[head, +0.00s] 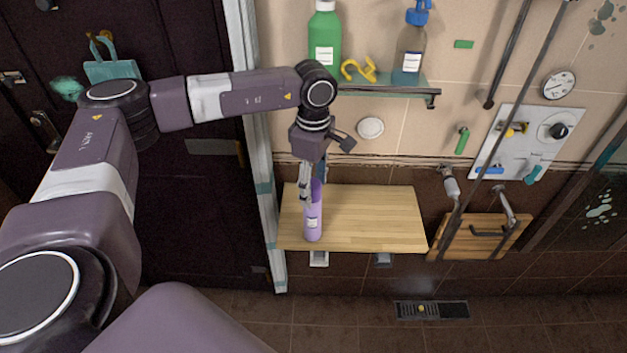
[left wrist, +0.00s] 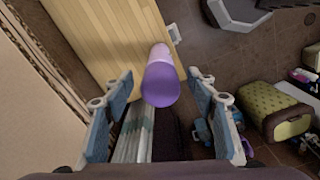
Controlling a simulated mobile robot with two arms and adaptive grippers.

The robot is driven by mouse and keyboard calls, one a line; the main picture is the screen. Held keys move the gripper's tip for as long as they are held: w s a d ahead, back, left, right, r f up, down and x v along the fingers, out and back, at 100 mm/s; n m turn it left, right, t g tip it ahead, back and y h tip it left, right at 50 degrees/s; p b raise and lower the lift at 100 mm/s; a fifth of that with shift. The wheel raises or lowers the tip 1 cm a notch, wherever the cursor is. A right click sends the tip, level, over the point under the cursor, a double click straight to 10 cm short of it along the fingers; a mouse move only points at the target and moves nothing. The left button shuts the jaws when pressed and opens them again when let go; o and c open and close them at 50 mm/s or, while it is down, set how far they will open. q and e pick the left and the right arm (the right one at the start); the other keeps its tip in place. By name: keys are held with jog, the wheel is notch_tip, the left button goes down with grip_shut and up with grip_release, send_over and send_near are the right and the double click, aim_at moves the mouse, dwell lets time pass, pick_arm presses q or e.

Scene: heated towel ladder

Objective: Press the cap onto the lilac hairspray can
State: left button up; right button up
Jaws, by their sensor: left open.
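The lilac hairspray can (head: 313,224) stands upright near the left front of a wooden bench (head: 375,215). A darker purple cap (left wrist: 161,86) shows at the can's top end in the left wrist view, with the paler can body (left wrist: 160,52) behind it. I cannot tell whether the cap is fully seated. My left gripper (head: 311,188) is above the can's top in the head view, pointing down. Its fingers are open, one on each side of the cap in the left wrist view, with gaps between. My right gripper is not in view.
A glass shelf (head: 385,91) above holds a green bottle (head: 324,45), a blue-topped bottle (head: 410,50) and a yellow item (head: 359,70). A door frame (head: 262,140) is close on the left. The bench's middle and right are clear.

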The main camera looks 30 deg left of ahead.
pick_arm(q)
jog(key=shift+c, duration=0.4)
jog(key=c, duration=1.1)
jog(key=shift+d+b, duration=0.1)
jog(key=shift+b, duration=0.2)
